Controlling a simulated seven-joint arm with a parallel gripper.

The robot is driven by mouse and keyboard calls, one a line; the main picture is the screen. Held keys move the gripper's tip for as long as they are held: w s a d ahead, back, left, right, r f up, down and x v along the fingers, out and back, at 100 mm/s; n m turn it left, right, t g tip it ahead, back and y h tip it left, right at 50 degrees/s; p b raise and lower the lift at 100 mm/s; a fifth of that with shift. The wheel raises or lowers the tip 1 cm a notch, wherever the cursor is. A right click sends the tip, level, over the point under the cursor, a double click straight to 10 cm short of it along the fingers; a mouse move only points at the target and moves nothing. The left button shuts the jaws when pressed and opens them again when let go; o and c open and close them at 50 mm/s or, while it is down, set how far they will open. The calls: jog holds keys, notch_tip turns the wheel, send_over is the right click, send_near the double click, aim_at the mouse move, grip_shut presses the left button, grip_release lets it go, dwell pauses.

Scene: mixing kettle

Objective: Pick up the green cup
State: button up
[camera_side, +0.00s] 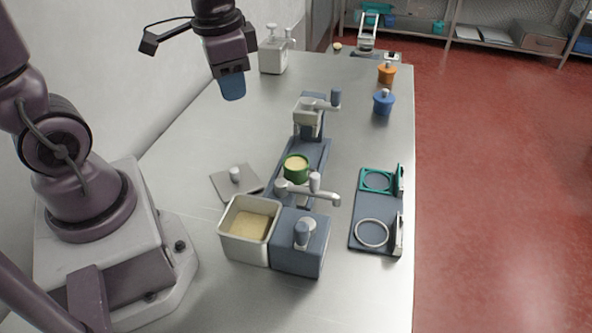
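The green cup (296,172) stands upright on the long blue-grey base (316,157) in the middle of the table. It holds something pale yellow. Grey tap-like fittings stand in front of and behind it. My gripper (232,92) is up at the top, above the table and to the left of and farther back than the cup. It is apart from the cup. Its blue fingertips show side-on, so whether they are open or shut cannot be told.
A square container with yellow contents (235,245) and a blue-grey block (312,262) stand in front of the cup. A lid (222,188) lies left. A dark tray with rings (365,210) is right. Blue (384,106) and orange (387,76) pots stand behind, near the right edge.

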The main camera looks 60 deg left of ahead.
jog(key=w+a+f+m+g, duration=0.2)
jog(key=w+f+m, duration=0.3)
jog(key=f+m, duration=0.3)
jog(key=m+t, duration=0.1)
jog(key=m, duration=0.9)
send_over(287, 179)
jog(key=a, duration=0.2)
jog(key=shift+h, duration=0.4)
jog(key=f, duration=1.1)
jog(key=shift+d, duration=0.25)
jog(key=shift+w+d+f, duration=0.15)
jog(key=shift+d+f, duration=0.05)
jog(key=shift+f, duration=1.1)
jog(key=shift+w+d+f, duration=0.1)
jog(key=shift+d+f, duration=0.05)
jog(key=shift+f, duration=1.15)
grip_shut()
